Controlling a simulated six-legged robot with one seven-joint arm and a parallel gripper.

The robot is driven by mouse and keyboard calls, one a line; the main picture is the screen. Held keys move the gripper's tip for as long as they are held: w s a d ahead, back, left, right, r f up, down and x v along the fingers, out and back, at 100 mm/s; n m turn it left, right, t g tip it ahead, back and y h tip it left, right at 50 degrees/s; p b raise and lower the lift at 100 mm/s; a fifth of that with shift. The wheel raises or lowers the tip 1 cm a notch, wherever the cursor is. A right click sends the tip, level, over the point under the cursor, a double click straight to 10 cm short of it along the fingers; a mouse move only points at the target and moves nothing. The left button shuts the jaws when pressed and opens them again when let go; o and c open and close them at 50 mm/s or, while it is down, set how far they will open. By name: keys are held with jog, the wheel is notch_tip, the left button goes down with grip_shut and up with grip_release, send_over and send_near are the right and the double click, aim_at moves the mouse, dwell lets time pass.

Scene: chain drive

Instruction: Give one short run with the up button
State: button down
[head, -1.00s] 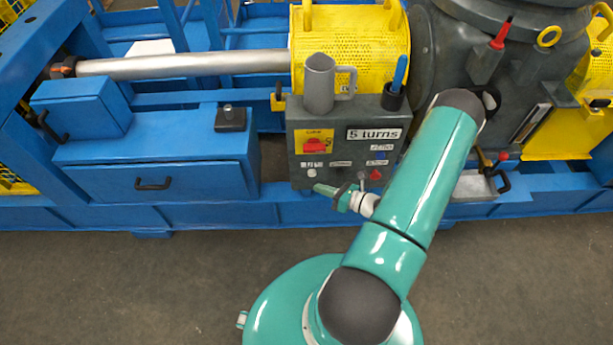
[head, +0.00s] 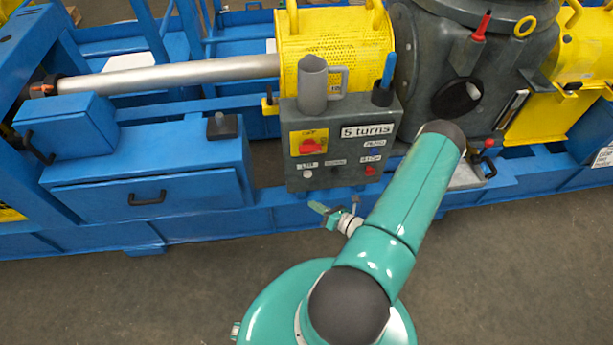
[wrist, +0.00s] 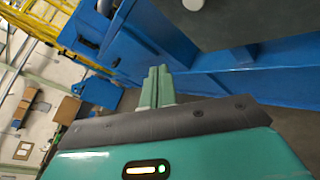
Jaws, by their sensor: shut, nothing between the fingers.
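The grey control box (head: 322,150) stands on the blue frame, with a red switch on a yellow plate (head: 309,143) and a "5 turns" sign (head: 367,131). Its front carries a pale button (head: 308,173) at lower left, a blue button (head: 375,152) and a red button (head: 370,170). The small labels are too blurred to read, so I cannot tell which is the up button. My gripper (head: 320,208) is shut and empty, below the box's lower edge and apart from the buttons. Its closed fingers (wrist: 157,85) show in the wrist view, pointing at blue framework.
A grey jug (head: 312,88) and a dark cup with a blue-handled tool (head: 383,90) stand on the box. A blue drawer cabinet (head: 100,195) is at left. Dark machinery (head: 425,60) and yellow guards are behind. The floor in front (head: 150,300) is clear.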

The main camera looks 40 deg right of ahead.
aim_at(305, 176)
jog(key=w+d, duration=0.5)
jog(key=w, duration=0.2)
dwell(0.4)
jog(key=shift+w, duration=0.15)
dwell(1.7)
jog(key=shift+w+d, duration=0.25)
jog(key=shift+w, duration=0.05)
jog(key=shift+w+d, duration=0.3)
jog(key=shift+w, duration=0.1)
dwell(2.0)
jog(key=shift+s, duration=0.1)
dwell(1.6)
jog(key=shift+s+a, duration=0.55)
jog(key=shift+s, duration=0.1)
